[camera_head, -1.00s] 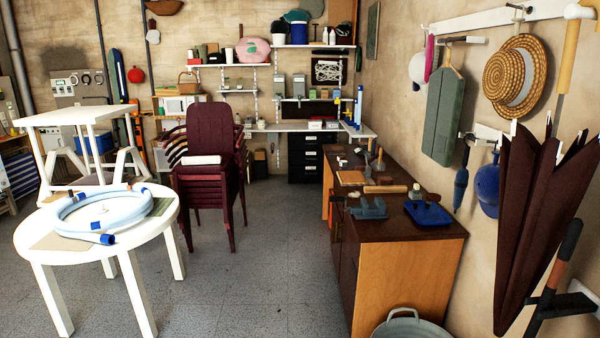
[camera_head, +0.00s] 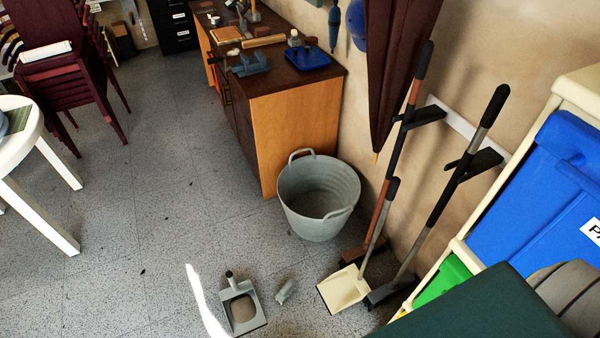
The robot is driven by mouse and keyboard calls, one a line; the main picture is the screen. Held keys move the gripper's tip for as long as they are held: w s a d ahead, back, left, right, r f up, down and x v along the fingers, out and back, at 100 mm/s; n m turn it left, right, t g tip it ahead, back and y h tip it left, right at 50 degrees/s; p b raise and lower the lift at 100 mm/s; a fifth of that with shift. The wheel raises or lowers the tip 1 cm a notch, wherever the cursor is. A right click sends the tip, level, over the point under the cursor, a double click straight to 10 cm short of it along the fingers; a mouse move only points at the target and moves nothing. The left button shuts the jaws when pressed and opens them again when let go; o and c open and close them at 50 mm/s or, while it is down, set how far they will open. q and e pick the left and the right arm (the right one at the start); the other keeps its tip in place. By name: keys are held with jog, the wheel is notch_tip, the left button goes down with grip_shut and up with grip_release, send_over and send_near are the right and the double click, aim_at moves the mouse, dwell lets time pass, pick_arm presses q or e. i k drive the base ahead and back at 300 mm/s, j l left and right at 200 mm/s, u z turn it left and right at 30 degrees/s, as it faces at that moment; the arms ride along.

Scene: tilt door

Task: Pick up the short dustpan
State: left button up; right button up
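A short grey dustpan (camera_head: 241,308) lies on the floor at the bottom of the head view, its short handle with a dark tip pointing away from me. A long-handled dustpan with a cream pan (camera_head: 343,289) stands to its right, near the wall. Neither of my grippers is in view.
A small grey object (camera_head: 286,291) lies just right of the short dustpan. A metal tub (camera_head: 318,198) stands behind, beside the wooden workbench (camera_head: 298,130). Long-handled brooms (camera_head: 455,185) lean at the wall. Blue bins (camera_head: 535,215) stand at right.

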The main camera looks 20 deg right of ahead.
aim_at(242, 309)
jog(key=k+j, duration=0.1)
jog(key=k, duration=0.25)
jog(key=i+j+z, duration=0.1)
jog(key=z, duration=0.5)
jog(key=i+j+z, duration=0.15)
jog(key=j+z, duration=0.2)
jog(key=i+j+z, duration=0.1)
jog(key=j+z, duration=0.25)
jog(key=j, duration=0.25)
jog(key=j+z, duration=0.3)
jog(key=j, duration=0.2)
